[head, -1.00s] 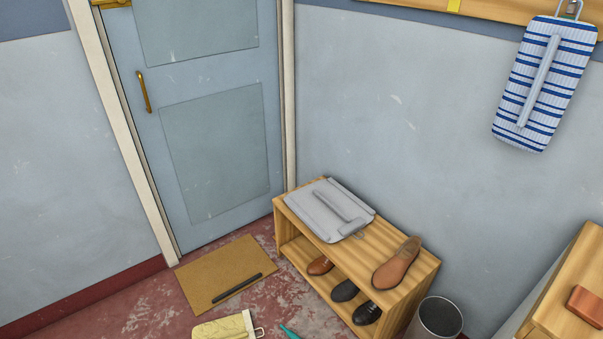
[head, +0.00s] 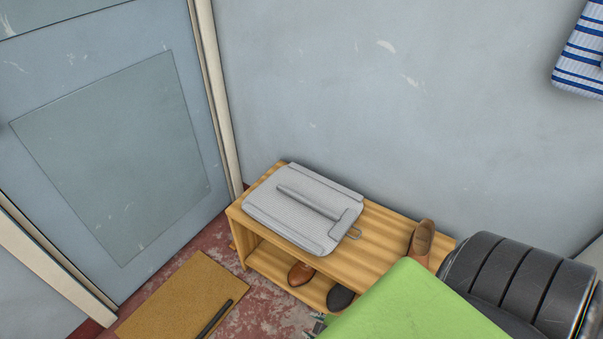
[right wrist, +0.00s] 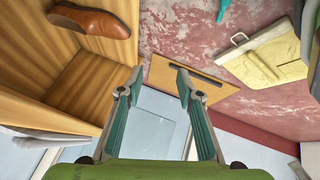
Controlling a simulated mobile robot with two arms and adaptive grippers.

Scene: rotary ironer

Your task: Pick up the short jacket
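A grey folded garment (head: 300,208), the likely short jacket, lies flat on top of the wooden shoe bench (head: 390,240), with a metal hook at its right end. A pale grey edge at the lower left of the right wrist view (right wrist: 30,134) seems to be the same garment. My right gripper (right wrist: 158,72) is open and empty, its two teal-padded fingers apart. In the head view my green right arm covers the bench's front right, and only a bit of the gripper (head: 316,325) shows, low in front of the bench. My left gripper is not in view.
A brown shoe (head: 423,240) stands on the bench's right end; more shoes (head: 300,274) sit on its lower shelf. A doormat (head: 180,300) with a dark bar lies on the floor. A yellow folded garment (right wrist: 265,55) lies on the floor. A blue-striped garment (head: 582,55) hangs on the wall.

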